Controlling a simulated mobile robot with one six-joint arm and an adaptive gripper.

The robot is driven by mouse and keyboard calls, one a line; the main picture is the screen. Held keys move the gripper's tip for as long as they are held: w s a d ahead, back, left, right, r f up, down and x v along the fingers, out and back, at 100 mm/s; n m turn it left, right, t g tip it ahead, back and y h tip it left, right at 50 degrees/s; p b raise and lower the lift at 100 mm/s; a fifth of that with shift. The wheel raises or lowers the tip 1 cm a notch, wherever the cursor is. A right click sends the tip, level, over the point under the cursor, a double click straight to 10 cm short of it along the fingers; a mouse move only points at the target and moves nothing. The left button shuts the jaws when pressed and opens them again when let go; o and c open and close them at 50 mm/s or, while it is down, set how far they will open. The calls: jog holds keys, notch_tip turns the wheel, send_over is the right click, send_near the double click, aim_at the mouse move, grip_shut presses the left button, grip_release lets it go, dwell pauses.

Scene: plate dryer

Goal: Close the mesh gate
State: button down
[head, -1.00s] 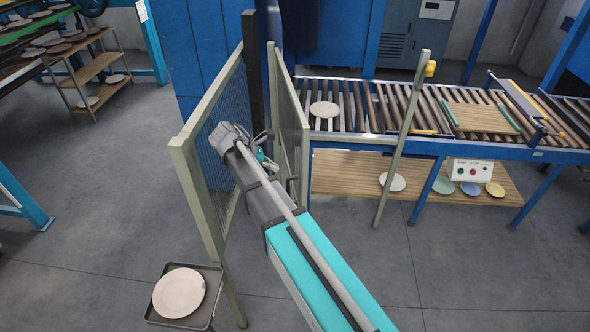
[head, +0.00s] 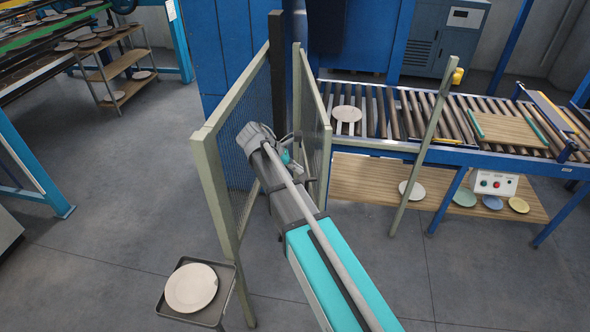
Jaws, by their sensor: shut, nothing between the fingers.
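Two mesh panels with pale green-grey frames stand upright by a dark post in the head view. The larger left mesh panel (head: 238,150) reaches toward me, and a narrower right panel (head: 316,130) stands at a steep angle to my view. I cannot tell for sure which one is the gate. A slanting pale post (head: 428,140) with a yellow fitting (head: 457,75) at its top stands apart to the right, with open space between it and the right panel. My gripper (head: 290,158) is between the two panels, partly hidden by my wrist, and appears shut and empty. Contact is unclear.
A roller conveyor (head: 385,112) on blue legs runs behind the right panel, with plates on its lower shelf (head: 355,180). A small tray (head: 168,306) with a plate (head: 191,288) stands below the left panel's near end. Grey floor (head: 130,210) is clear at left.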

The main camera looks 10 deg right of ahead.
aim_at(314, 179)
jog(key=b+x, duration=0.4)
jog(key=x, duration=0.3)
jog(key=shift+d+f+b, duration=0.1)
jog(key=shift+f+b, duration=0.05)
jog(key=shift+b, duration=0.2)
jog(key=shift+d, duration=0.15)
